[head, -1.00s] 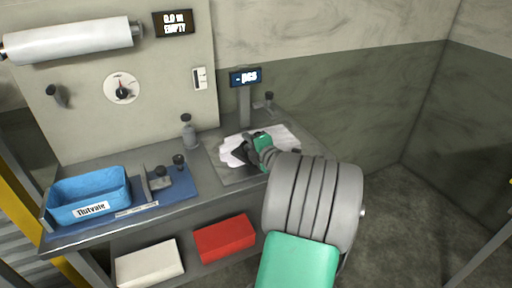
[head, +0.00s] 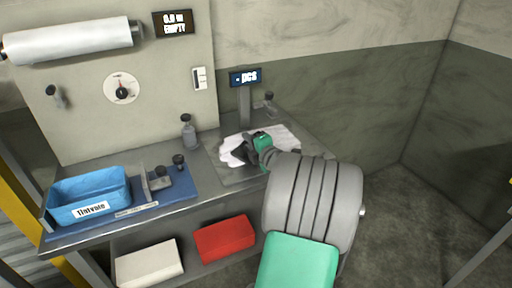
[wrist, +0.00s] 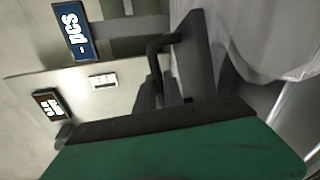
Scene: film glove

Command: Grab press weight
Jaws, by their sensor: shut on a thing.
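My gripper (head: 243,152) is low over the bench plate at the right, above a crumpled white film (head: 275,137). In the wrist view the jaws are close together around a dark bent bar (wrist: 154,52). It looks like the handle of the press weight; the rest is hidden by the gripper and my green wrist body. I cannot tell whether it touches the plate. The film also shows in the wrist view (wrist: 250,38), pale and translucent, beside the jaws.
A small display (head: 244,77) stands on a post behind the plate. A knobbed grey bottle-like piece (head: 188,132) stands left of it. Further left are a blue mat (head: 182,193) with small knobbed fittings and a blue bin (head: 88,190). A red box (head: 224,239) lies below.

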